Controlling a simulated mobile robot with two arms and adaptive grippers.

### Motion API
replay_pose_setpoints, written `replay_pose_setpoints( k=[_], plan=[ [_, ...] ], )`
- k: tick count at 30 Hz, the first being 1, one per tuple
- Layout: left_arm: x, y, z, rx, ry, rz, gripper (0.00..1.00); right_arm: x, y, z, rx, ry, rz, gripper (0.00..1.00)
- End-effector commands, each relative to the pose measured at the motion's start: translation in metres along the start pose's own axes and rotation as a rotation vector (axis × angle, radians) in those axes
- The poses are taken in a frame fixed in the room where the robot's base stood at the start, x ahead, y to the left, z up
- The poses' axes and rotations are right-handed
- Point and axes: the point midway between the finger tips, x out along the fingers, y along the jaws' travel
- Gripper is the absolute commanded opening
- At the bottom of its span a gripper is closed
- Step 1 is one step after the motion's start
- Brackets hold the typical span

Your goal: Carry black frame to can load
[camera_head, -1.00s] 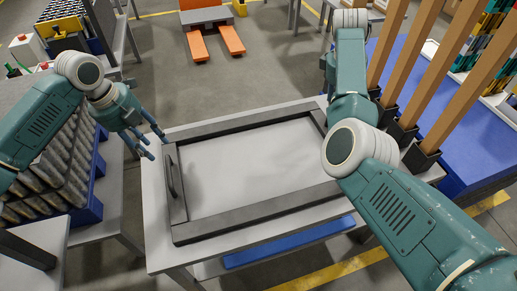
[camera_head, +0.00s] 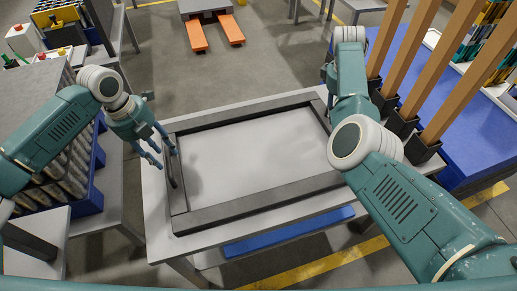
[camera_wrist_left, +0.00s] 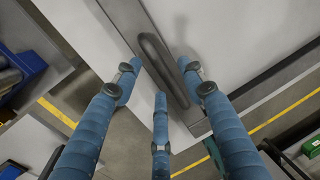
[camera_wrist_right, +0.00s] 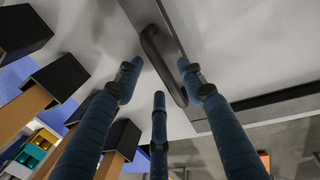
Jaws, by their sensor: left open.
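The black frame (camera_head: 258,205) lies flat on a light grey table, with a handle (camera_head: 173,168) on its left bar. My left gripper (camera_head: 165,157) is open at this handle. In the left wrist view its fingers (camera_wrist_left: 160,78) are spread around the handle (camera_wrist_left: 163,68), apart from it. My right gripper is mostly hidden behind my own right arm in the head view. In the right wrist view its fingers (camera_wrist_right: 160,78) are spread around the frame's other handle (camera_wrist_right: 163,65), without visible grip. Silver cans (camera_head: 72,165) are stacked at the left.
The light grey table (camera_head: 158,236) has a blue item (camera_head: 290,232) under it. Brown posts in black holders (camera_head: 402,125) and a blue surface (camera_head: 470,150) stand close at the right. An orange-forked pallet truck (camera_head: 197,38) stands behind on open floor.

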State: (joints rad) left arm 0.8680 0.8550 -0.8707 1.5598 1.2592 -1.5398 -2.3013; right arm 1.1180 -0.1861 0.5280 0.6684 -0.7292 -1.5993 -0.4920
Motion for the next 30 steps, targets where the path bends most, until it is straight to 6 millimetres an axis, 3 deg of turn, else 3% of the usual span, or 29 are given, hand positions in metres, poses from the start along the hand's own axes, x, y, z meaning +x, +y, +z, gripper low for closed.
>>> replay_pose_setpoints(
  k=[7,19,25,30],
  plan=[
    [0.029,0.0,0.0,-0.001,0.001,0.0,0.41,0.029,0.0,0.0,0.0,0.0,0.0,0.39],
    [0.035,0.0,0.0,-0.001,-0.001,0.0,0.41,0.034,0.0,-0.001,0.0,0.002,0.0,0.39],
    [0.035,0.0,0.0,-0.001,-0.001,0.0,0.01,0.034,0.0,-0.001,0.0,0.002,0.0,0.0],
    [0.035,0.0,0.0,-0.001,-0.001,-0.001,0.0,0.034,0.0,-0.001,-0.001,0.002,0.0,0.0]
  ],
)
